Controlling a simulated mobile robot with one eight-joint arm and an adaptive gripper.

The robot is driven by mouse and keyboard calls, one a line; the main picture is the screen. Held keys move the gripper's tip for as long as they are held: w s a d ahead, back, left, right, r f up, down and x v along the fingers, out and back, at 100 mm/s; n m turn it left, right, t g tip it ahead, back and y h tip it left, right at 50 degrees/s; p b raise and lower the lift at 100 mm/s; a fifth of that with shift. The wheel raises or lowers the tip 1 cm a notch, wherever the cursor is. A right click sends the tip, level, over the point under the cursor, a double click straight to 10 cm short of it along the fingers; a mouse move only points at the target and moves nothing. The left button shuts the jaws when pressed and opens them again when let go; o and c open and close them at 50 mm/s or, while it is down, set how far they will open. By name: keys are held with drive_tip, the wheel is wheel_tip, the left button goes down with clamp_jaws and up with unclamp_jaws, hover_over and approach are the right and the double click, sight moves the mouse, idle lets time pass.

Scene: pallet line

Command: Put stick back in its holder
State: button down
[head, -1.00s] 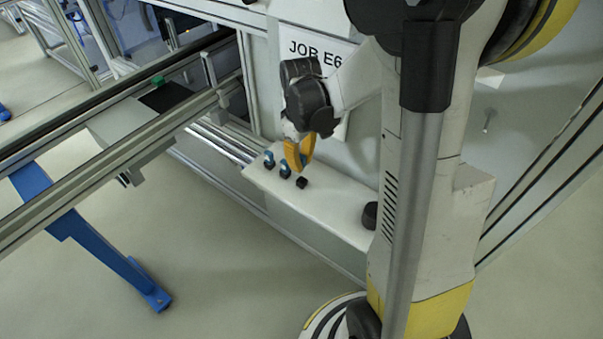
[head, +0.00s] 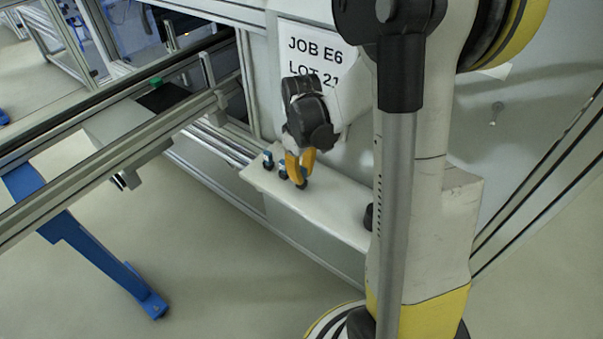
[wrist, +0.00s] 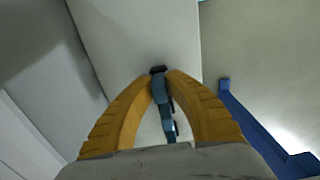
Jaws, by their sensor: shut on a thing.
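My gripper (head: 299,182) has yellow fingers and points down at the white shelf. It is over the near end of a short row of small blue-and-black pieces, and its fingers cover that spot in the head view. In the wrist view my gripper (wrist: 159,73) is shut on a small piece, taken to be the stick (wrist: 159,87), which looks blue. A black block (wrist: 158,69), possibly its holder, shows at the fingertips. I cannot tell whether the stick sits in it. Two blue pieces with dark bases (head: 283,171) (head: 268,160) stand beside my gripper on the left.
The white shelf (head: 335,204) is bare to the right of my gripper, up to a dark round thing (head: 369,216). A wall with a lettered sign (head: 303,46) rises behind. Rails and a blue leg (head: 105,262) stand at the left.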

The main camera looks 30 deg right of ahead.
sight(301, 169)
drive_tip(key=c, duration=1.4)
unclamp_jaws()
drive_tip(key=shift+c, duration=0.2)
wheel_tip(301, 169, up, 8)
drive_tip(key=p, duration=0.4)
drive_tip(key=shift+r, duration=0.2)
drive_tip(key=shift+a+r, duration=0.15)
drive_tip(key=shift+r, duration=0.2)
drive_tip(key=s+a+r+m+t, duration=0.4)
drive_tip(key=s+a+r+t, duration=0.3)
drive_tip(key=s+a+r, duration=0.3)
drive_tip(key=a, duration=0.3)
drive_tip(key=shift+s+r, duration=0.3)
drive_tip(key=shift+s, duration=0.1)
drive_tip(key=shift+a, duration=0.1)
